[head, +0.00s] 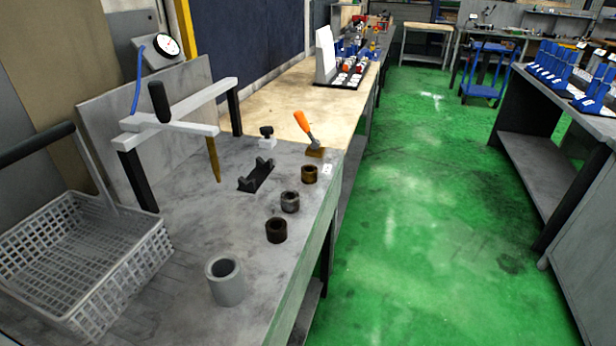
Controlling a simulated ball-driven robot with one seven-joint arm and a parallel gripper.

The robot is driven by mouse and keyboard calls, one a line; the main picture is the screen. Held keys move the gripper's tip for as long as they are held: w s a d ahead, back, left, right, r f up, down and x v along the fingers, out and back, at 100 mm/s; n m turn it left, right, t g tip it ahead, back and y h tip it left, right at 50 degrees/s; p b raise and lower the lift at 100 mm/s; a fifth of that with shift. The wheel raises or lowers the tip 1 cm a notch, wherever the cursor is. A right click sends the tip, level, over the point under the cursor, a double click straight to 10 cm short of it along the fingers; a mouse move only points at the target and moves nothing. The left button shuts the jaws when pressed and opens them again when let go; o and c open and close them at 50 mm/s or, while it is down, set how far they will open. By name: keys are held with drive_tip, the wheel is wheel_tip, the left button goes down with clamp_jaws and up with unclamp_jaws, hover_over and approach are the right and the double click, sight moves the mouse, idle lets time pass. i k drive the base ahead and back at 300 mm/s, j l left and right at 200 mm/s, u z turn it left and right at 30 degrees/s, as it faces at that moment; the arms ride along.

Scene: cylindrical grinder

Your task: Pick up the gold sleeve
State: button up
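The gold sleeve (309,174) is a short, hollow, brownish-gold ring. It stands upright on the grey workbench, near its right edge. It is the farthest of a row of sleeves, just in front of a gold block with an orange-handled clamp (307,130). A grey-brown sleeve (290,202), a dark brown sleeve (276,230) and a larger light grey sleeve (224,281) stand nearer to me in the same row, apart from each other. My gripper is not in view.
A black cradle (257,176) lies left of the gold sleeve. A light grey frame (181,118) with black posts stands behind. A grey wire basket (80,262) fills the bench's left front. The green floor (430,220) right of the bench is clear; another bench (548,150) stands beyond.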

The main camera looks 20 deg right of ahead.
sight(309, 175)
drive_tip(key=u, duration=0.45)
drive_tip(key=l+u, duration=0.95)
drive_tip(key=l, duration=0.15)
